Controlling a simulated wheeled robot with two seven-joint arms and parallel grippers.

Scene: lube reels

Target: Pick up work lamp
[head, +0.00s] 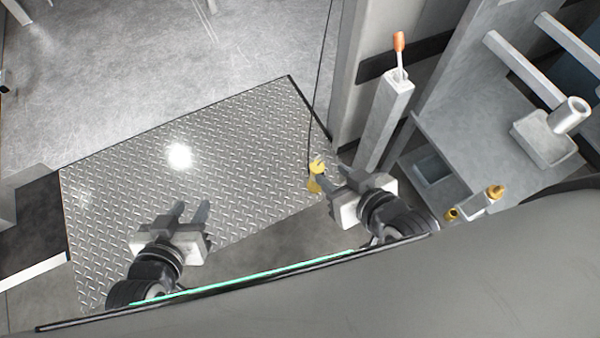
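A small yellow object, which looks like the work lamp (314,186), hangs at the lower end of a thin black cable, near the right edge of the diamond-plate floor panel. My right gripper (333,174) is beside it with its fingers apart. The left finger overlaps the middle of the lamp in the head view, with yellow showing above and below it. I cannot tell whether they touch. My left gripper (190,211) is open and empty above the diamond plate.
The diamond-plate panel (230,150) lies at centre left. A grey post (384,125) with an orange-handled lever (399,50) stands right of the lamp. A grey metal shelf (470,140) with a cylindrical fitting (567,116) is at the right. Brass fittings (494,191) sit near my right arm.

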